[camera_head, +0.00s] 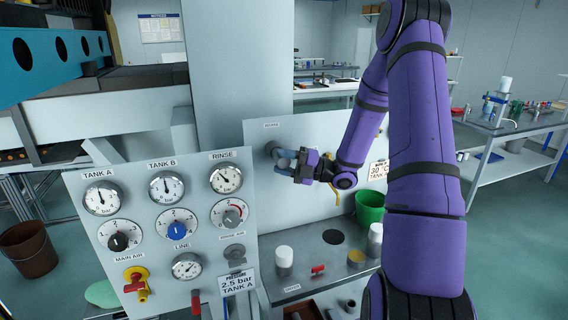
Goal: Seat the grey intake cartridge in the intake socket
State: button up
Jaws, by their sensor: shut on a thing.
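My gripper (282,167) is in front of the back panel, at the end of my purple arm. It is shut on a small grey cylindrical thing, which I take to be the intake cartridge (286,160). A round grey fitting, apparently the intake socket (271,148), shows on the panel just behind and left of the fingers, under a small label too small to read. The cartridge overlaps the socket's edge in this view. I cannot tell whether they touch, or how they line up in depth.
A gauge panel (150,275) with dials, knobs and a red-yellow valve (135,283) stands at front left. On the shelf below (310,262) are a white-topped jar (284,258), a red piece (318,269), other containers and a dark round hole (333,237). A green bucket (369,210) stands right.

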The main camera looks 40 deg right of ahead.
jog(key=shift+w+d+r, duration=0.1)
jog(key=shift+w+d, duration=0.1)
jog(key=shift+w, duration=0.55)
jog(key=shift+w+d, duration=0.2)
jog(key=shift+w, duration=0.55)
dwell(0.3)
jog(key=shift+s, duration=0.15)
jog(key=shift+s+a, duration=0.3)
jog(key=shift+s, duration=0.65)
jog(key=shift+s+a, duration=0.25)
jog(key=shift+s, duration=0.65)
jog(key=shift+s, duration=0.35)
jog(key=shift+w+d, duration=0.2)
jog(key=shift+w, duration=0.55)
jog(key=shift+w+d, duration=0.2)
jog(key=shift+w, duration=0.6)
jog(key=shift+w+d, duration=0.2)
jog(key=shift+w, duration=0.55)
dwell(0.9)
jog(key=shift+s, duration=0.1)
